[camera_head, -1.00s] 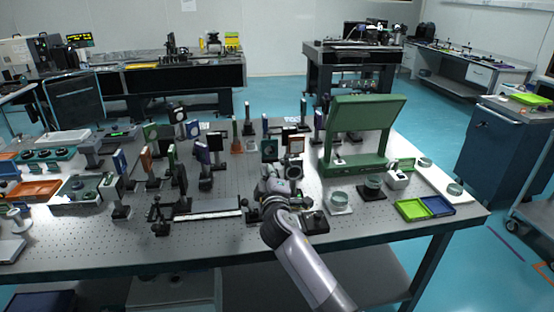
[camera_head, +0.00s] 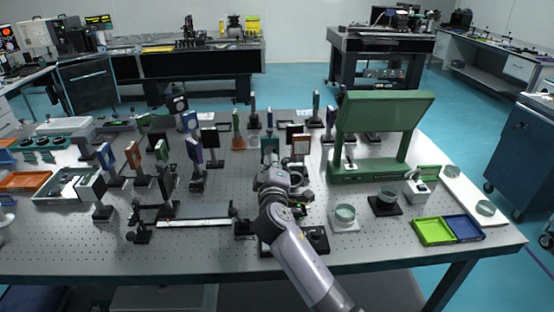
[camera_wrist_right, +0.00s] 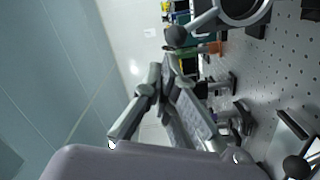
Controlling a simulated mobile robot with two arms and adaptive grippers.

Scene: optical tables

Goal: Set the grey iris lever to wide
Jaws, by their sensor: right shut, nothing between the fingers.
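In the right wrist view, a dark ring mount (camera_wrist_right: 243,12), apparently the iris, is cut by the top edge. A grey lever with a round ball end (camera_wrist_right: 178,37) sticks out of it toward the left. My right gripper (camera_wrist_right: 166,66) has its fingers together and empty, its tips just below the ball in the picture; I cannot tell whether they touch. In the head view my right gripper (camera_head: 284,168) is over the table, in front of a square-framed optic (camera_head: 300,146). The lever is too small or hidden there. My left gripper is not in view.
Many upright optics stand on the perforated table (camera_head: 330,262), crowding its middle and left. A large green stand (camera_head: 383,112) is right of my arm. Glass dishes (camera_head: 345,213) and a green tray (camera_head: 433,231) beside a blue tray lie at the front right.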

